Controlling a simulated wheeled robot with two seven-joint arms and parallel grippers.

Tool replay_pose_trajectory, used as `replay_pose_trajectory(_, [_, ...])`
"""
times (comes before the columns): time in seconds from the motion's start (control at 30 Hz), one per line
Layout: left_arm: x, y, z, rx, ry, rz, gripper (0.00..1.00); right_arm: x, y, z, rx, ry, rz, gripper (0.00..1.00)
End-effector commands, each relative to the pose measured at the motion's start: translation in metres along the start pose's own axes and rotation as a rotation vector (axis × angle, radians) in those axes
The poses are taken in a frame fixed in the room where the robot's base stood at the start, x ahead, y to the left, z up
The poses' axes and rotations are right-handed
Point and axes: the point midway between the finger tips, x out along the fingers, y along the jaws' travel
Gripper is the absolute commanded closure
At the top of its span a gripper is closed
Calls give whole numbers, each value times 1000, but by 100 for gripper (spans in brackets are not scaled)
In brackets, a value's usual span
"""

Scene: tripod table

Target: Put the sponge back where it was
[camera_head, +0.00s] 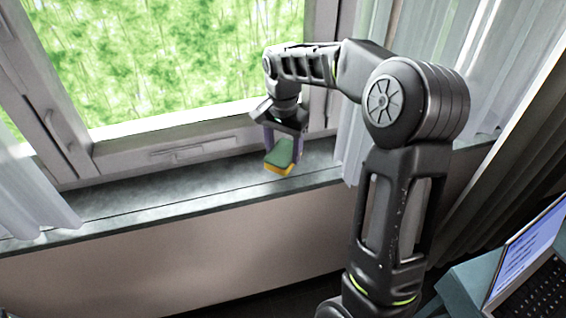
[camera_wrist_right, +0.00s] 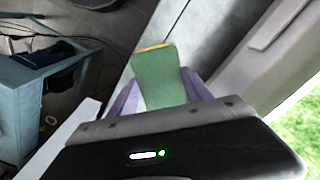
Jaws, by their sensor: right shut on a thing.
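The sponge (camera_head: 280,155) is green on top with a yellow layer below. My right gripper (camera_head: 281,143) is shut on it, with a purple finger on each side. The sponge is over the grey window sill (camera_head: 150,199), close to the window frame; I cannot tell whether it touches the sill. In the right wrist view the sponge (camera_wrist_right: 160,80) shows its green face and a thin yellow edge between the purple fingers (camera_wrist_right: 162,92). My left gripper is in neither view.
The closed window (camera_head: 200,60) stands behind the sill, with a handle on its lower frame. Curtains hang at left (camera_head: 30,185) and right (camera_head: 370,95). A desk (camera_head: 468,287) with a laptop (camera_head: 530,255) is at lower right. The sill left of the sponge is clear.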

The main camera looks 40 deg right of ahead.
Motion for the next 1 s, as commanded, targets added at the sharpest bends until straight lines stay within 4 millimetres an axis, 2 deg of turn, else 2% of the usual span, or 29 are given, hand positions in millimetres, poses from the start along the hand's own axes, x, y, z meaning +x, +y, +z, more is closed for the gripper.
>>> replay_pose_trajectory(0.27, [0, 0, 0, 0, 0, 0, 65, 2, 0, 0, 0, 0, 0, 75])
replay_pose_trajectory(0.37, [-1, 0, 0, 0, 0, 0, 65, 11, 0, 0, -1, -1, 2, 75])
replay_pose_trajectory(0.6, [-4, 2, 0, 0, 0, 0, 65, 46, 0, 0, -1, -1, 2, 75])
replay_pose_trajectory(0.87, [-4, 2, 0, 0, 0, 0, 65, 50, 0, 0, -1, 1, -1, 75])
replay_pose_trajectory(0.9, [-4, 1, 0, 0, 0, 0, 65, 50, 0, 0, -1, 1, -1, 40])
replay_pose_trajectory(1.0, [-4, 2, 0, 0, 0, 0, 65, 50, 0, 0, -1, 1, 0, 32])
